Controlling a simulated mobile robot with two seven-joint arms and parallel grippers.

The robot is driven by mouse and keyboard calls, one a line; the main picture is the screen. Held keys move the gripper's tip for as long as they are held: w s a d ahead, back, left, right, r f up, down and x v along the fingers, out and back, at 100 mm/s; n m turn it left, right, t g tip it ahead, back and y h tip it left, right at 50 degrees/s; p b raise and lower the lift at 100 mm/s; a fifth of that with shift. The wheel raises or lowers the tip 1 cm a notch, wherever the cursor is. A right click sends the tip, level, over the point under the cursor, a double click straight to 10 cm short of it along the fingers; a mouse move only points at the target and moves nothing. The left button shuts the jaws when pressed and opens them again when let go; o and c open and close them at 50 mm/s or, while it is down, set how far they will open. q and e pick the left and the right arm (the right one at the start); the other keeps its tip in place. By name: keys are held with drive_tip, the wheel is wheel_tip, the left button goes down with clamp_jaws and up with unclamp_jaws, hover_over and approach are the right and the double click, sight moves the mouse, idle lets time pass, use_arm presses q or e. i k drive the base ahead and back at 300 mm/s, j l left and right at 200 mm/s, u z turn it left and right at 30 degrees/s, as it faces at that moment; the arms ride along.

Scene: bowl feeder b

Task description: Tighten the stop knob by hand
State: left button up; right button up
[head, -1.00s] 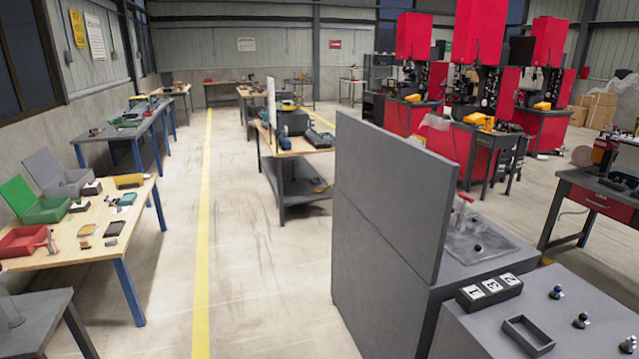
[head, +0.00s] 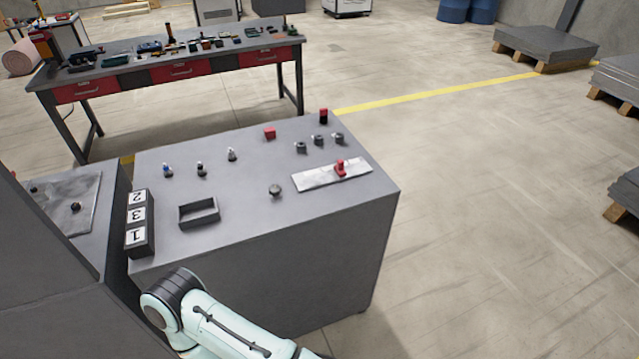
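A grey console (head: 330,235) stands in front of me with several controls on its top. A dark round knob (head: 275,190) stands near the front edge. A light metal plate (head: 310,180) lies to its right and carries a small red part (head: 340,168). Another dark knob (head: 75,207) sits on a metal plate at the far left. I cannot tell which of these is the stop knob, or how tight any of them is. One of my pale arms shows at the bottom, in front of the console. Neither gripper is in view.
A number block (head: 139,224) and a shallow open tray (head: 199,213) sit at the console's left. Several small levers and knobs, a red block (head: 270,133) and a red-topped post (head: 323,116) stand farther back. A workbench (head: 170,70) is behind.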

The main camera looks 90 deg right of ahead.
sight(274, 190)
drive_tip(key=z, duration=1.8)
